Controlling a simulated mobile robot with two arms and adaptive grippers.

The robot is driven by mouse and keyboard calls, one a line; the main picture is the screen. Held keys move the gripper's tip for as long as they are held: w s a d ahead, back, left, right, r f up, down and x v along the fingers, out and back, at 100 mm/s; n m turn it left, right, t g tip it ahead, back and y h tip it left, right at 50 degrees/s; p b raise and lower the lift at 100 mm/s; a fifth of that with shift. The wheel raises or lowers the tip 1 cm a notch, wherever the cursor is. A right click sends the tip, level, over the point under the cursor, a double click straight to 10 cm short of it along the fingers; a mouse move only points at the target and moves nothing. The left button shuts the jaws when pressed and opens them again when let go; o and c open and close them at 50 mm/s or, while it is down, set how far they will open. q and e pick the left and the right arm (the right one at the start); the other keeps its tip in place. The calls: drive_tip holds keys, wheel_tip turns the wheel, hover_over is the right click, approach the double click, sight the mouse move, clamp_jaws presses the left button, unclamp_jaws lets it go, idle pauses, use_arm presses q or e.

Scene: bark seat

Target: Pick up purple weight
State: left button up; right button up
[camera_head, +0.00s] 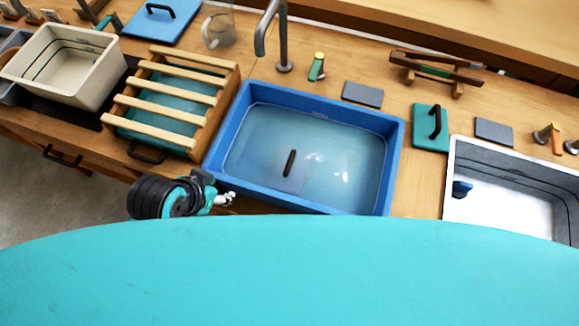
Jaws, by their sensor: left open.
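No clearly purple weight shows in the head view. A small dark elongated object (290,163) lies in the blue tub (394,160), apart from my gripper. My left gripper (226,199) is open, by the front left corner of the blue tub. It is small and partly hidden by my black and teal wrist. I see nothing between its fingers. My right gripper is not in view.
A slatted wooden rack (165,95) stands left of the tub, with a cream bin (100,80) farther left. A grey faucet (284,50) rises behind the tub. A teal lid (430,128) lies at its right. A large teal surface fills the bottom foreground.

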sight(289, 161)
use_arm(q)
drive_tip(key=w+d+r+m+g+h, duration=0.1)
drive_tip(key=w+d+r+m+h, duration=0.2)
drive_tip(key=d+m, duration=0.65)
drive_tip(key=w+d+r+m+h, duration=0.3)
drive_tip(key=d+r+m, duration=0.1)
drive_tip(key=d+m, duration=0.5)
drive_tip(key=w+a+f+m+g+y, duration=0.25)
drive_tip(key=w+a+m, duration=0.25)
drive_tip(key=a+m, duration=0.75)
drive_tip(key=d+f+m, duration=0.1)
drive_tip(key=d+f, duration=0.1)
drive_tip(key=f, duration=0.1)
drive_tip(key=d+f+m, duration=0.1)
drive_tip(key=d+f, duration=0.2)
drive_tip(key=d+f+g, duration=0.1)
drive_tip(key=d+f, duration=0.1)
drive_tip(key=f, duration=0.2)
drive_tip(key=shift+w+d+m+y+p, duration=0.25)
drive_tip(key=shift+w+m+p, duration=0.05)
drive_tip(key=shift+m+p, duration=0.1)
drive_tip(key=shift+p+x, duration=0.5)
drive_tip(key=shift+x, duration=2.2)
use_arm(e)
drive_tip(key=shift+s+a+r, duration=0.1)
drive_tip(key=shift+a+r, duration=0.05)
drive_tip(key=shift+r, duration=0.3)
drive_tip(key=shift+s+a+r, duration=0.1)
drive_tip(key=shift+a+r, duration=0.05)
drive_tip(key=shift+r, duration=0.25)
